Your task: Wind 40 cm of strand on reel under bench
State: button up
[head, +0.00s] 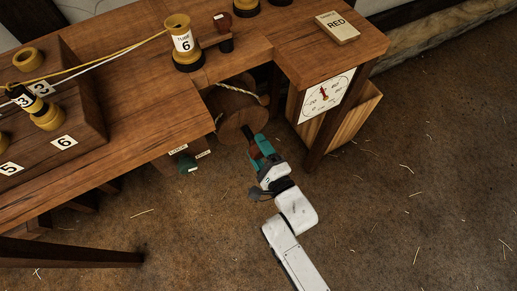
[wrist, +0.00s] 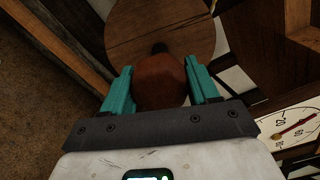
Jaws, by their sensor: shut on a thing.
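The wooden reel (head: 240,112) sits under the bench top, with pale strand (head: 240,90) running onto it. Its round end disc (wrist: 160,30) fills the top middle of the wrist view. My gripper (head: 257,147) reaches the reel from the front right. In the wrist view its teal fingers (wrist: 160,92) are shut on a rounded reddish-brown handle (wrist: 160,82) in front of the disc. The dial (head: 324,95) with a red pointer is on the bench's right end; part of it (wrist: 293,128) shows in the wrist view. The reel's far side is hidden.
A bench leg (head: 322,145) stands right of my gripper. The floor (head: 420,180) at right is open, with scattered straw.

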jog(key=shift+s+f+m, duration=0.1)
jog(key=shift+f+m, duration=0.05)
jog(key=shift+m, duration=0.35)
jog(key=o, duration=1)
jog(key=shift+o, duration=0.2)
jog(key=v, duration=1)
jog(key=shift+s+d+p, duration=0.25)
jog(key=shift+p, duration=0.2)
